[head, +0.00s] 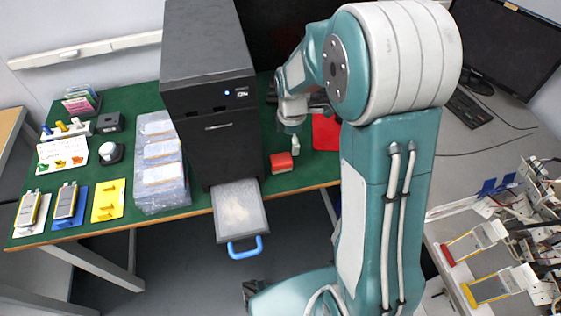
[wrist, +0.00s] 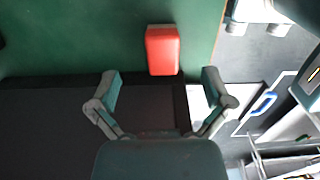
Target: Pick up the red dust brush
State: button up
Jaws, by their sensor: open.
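The red dust brush (head: 281,162) shows as a small red block on the green table, just right of the black tower machine. In the wrist view the brush (wrist: 162,48) lies on the green surface, ahead of my gripper (wrist: 160,88). My gripper is open, with its two fingers spread wide and nothing between them. The brush is beyond the fingertips, roughly centred between them, and apart from them. In the head view my gripper (head: 291,125) is small and partly hidden by my arm, above the table behind the brush. The underside of the brush is hidden.
The black tower machine (head: 210,95) stands left of my gripper. Its open tray (head: 238,205) with a blue handle juts past the table's front edge. A red mat (head: 326,133) lies right of the brush. Clear plastic boxes (head: 160,175) stand left of the tower.

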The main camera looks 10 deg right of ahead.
aim_at(289, 156)
notch_tip(289, 156, down, 8)
jog(key=shift+s+a+f, duration=0.1)
jog(key=shift+f, duration=0.15)
jog(key=c, duration=1.3)
jog(key=shift+r, duration=0.55)
jog(key=s+r, duration=0.8)
jog(key=s, duration=0.1)
jog(key=s+r, duration=0.4)
jog(key=s, duration=0.1)
